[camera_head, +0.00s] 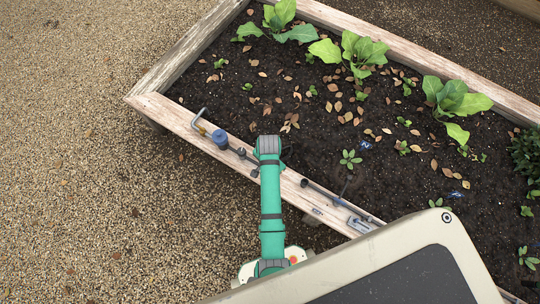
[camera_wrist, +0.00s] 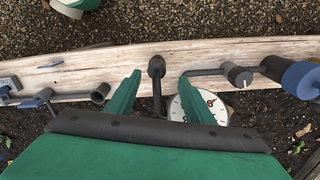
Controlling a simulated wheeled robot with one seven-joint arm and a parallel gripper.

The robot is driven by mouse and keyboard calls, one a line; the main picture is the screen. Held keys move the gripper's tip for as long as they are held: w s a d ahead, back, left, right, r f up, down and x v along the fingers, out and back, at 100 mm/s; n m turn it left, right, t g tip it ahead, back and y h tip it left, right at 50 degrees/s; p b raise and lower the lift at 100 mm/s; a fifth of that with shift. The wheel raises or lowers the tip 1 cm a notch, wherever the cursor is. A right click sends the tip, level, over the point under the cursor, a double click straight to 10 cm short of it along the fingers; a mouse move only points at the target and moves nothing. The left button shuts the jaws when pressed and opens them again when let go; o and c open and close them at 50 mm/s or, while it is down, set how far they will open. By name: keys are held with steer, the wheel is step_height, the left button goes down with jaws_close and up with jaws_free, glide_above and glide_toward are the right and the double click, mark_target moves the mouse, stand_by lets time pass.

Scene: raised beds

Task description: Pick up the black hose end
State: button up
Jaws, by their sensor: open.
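The black hose end (camera_wrist: 156,66) appears in the wrist view as a dark, round-mouthed piece on the pale timber edge. Its dark tube (camera_wrist: 157,98) runs down the picture beside a white dial. My gripper (camera_wrist: 160,76) is open, with one green finger to each side of the hose end in the picture. I see no contact, and the height gap is hard to judge. In the head view my green arm (camera_head: 271,205) reaches over the timber edge and hides the hose end.
The timber edge (camera_head: 175,113) also carries a blue cylinder (camera_head: 220,138), a dark knob (camera_wrist: 237,75), a dark socket on a rod (camera_wrist: 100,92) and a grey tag (camera_head: 360,223). The white dial (camera_wrist: 200,108) is partly hidden by a finger. Leafy plants (camera_head: 357,52) grow beyond. Gravel (camera_head: 80,200) is open at left.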

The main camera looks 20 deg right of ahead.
steer(key=shift+s+d+f, duration=0.1)
steer(key=shift+s+f, duration=0.1)
steer(key=shift+f, duration=1.25)
steer(key=shift+s+f, duration=0.15)
steer(key=shift+f, duration=1.25)
steer(key=c, duration=1.2)
